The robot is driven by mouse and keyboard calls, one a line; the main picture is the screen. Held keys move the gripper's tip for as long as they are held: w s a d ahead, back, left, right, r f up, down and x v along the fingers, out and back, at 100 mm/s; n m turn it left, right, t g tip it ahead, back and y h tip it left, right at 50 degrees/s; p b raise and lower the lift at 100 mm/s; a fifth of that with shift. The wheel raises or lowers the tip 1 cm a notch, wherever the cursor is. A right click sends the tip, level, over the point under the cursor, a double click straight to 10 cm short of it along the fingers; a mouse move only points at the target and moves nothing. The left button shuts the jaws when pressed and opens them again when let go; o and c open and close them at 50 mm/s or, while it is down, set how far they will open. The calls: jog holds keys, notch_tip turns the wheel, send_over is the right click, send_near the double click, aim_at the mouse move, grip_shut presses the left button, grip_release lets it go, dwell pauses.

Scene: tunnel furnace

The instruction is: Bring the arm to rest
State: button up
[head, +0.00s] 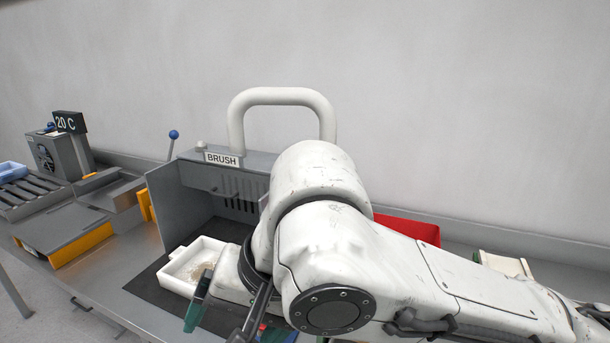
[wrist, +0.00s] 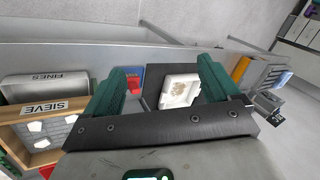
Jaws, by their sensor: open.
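My arm crosses the head view from the lower right, bent in front of the brush station. My gripper (wrist: 165,68) shows in the wrist view with its two green fingers wide apart and nothing between them. In the head view one green finger shows low in the picture, in front of the white tray (head: 181,272), and the rest is partly hidden by my arm. The tray holds some pale brown crumbs and stands on a dark mat (head: 150,290). It also shows beyond the gap between the fingers in the wrist view (wrist: 166,101), apart from them.
The grey station marked BRUSH (head: 222,159) has a thick white pipe (head: 285,96) above it. A red bin (head: 408,228) is partly behind my arm. A roller conveyor (head: 28,192) and a "20 C" sign (head: 69,122) are left. SIEVE (wrist: 45,107) and FINES (wrist: 42,82) containers show in the wrist view.

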jog(key=w+d+f+t+y, duration=0.3)
jog(key=w+d+f+y, duration=0.1)
jog(key=w+d+f, duration=0.1)
jog(key=s+d+f+m+t+h, duration=0.1)
jog(key=s+d+f+m+h, duration=0.2)
jog(key=d+f, duration=0.95)
jog(key=s+d+f+n+g+h, duration=0.1)
jog(key=s+d+f+g+h, duration=0.1)
jog(key=s+d+f, duration=0.6)
jog(key=s+d+f+n+g+h, duration=0.1)
jog(key=s+d+f+h, duration=0.3)
jog(key=s+d+f, duration=0.5)
jog(key=s+d+g, duration=0.1)
jog(key=s, duration=0.6)
jog(key=shift+f, duration=0.25)
